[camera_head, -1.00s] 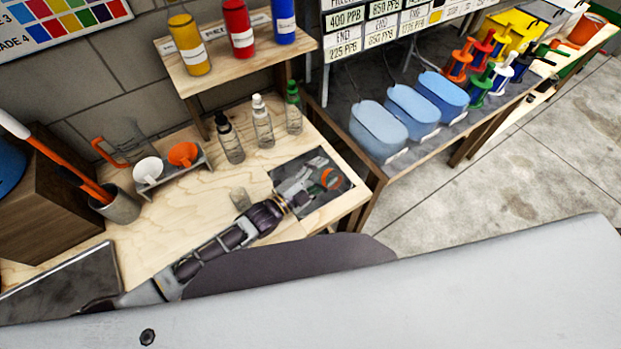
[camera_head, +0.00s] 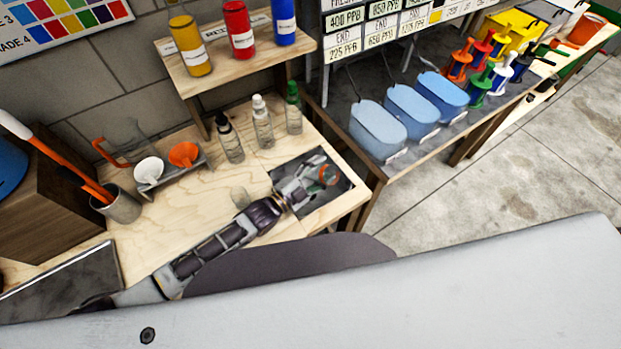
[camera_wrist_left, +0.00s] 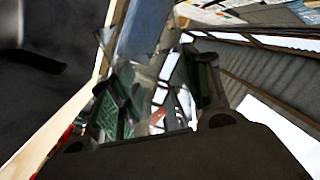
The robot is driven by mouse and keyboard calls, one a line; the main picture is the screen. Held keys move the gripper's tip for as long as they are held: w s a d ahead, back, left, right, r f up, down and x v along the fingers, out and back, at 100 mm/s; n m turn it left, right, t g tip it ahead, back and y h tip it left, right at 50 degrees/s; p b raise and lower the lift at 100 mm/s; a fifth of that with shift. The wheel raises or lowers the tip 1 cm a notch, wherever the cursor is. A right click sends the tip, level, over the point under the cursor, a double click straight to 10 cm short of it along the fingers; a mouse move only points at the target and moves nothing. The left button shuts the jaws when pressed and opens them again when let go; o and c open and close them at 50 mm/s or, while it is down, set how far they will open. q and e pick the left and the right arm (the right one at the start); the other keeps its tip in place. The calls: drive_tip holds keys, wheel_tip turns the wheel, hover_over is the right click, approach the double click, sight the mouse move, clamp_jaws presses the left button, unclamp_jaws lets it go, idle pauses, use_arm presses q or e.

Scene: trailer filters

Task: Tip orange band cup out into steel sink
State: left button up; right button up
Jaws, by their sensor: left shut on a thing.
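The orange band cup (camera_head: 329,175) is clear, with an orange ring, and is over the dark grey square at the right end of the wooden bench. My left gripper (camera_head: 319,171) is shut on it. In the left wrist view the clear cup with its orange patch (camera_wrist_left: 157,117) lies between the green-padded fingers (camera_wrist_left: 158,95). Its exact tilt and any contents cannot be told. A dark, metal-rimmed rectangle (camera_head: 62,285) at the lower left may be the steel sink; it is partly cut off. My right gripper is not in view.
Several small bottles (camera_head: 263,122) stand behind. A holder (camera_head: 168,176) with white and orange funnels and a grey pot (camera_head: 119,206) with orange-handled tools are at left. Blue tubs (camera_head: 378,131) stand on the right table.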

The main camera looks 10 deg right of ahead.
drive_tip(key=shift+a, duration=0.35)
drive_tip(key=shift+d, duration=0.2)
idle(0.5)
use_arm(q)
drive_tip(key=shift+s+d+f+m+b, duration=0.2)
drive_tip(key=shift+s+f+m+b, duration=0.1)
drive_tip(key=shift+m, duration=0.3)
drive_tip(key=shift+s+d+f+m+b, duration=0.15)
drive_tip(key=shift+s+m+b, duration=0.15)
drive_tip(key=shift+m, duration=0.3)
drive_tip(key=shift+s+d+f+m+h+b, duration=0.15)
drive_tip(key=shift+s+f+m+h+b, duration=0.2)
drive_tip(key=shift+m, duration=0.55)
drive_tip(key=shift+s+d+f+m, duration=0.1)
drive_tip(key=shift+m, duration=0.3)
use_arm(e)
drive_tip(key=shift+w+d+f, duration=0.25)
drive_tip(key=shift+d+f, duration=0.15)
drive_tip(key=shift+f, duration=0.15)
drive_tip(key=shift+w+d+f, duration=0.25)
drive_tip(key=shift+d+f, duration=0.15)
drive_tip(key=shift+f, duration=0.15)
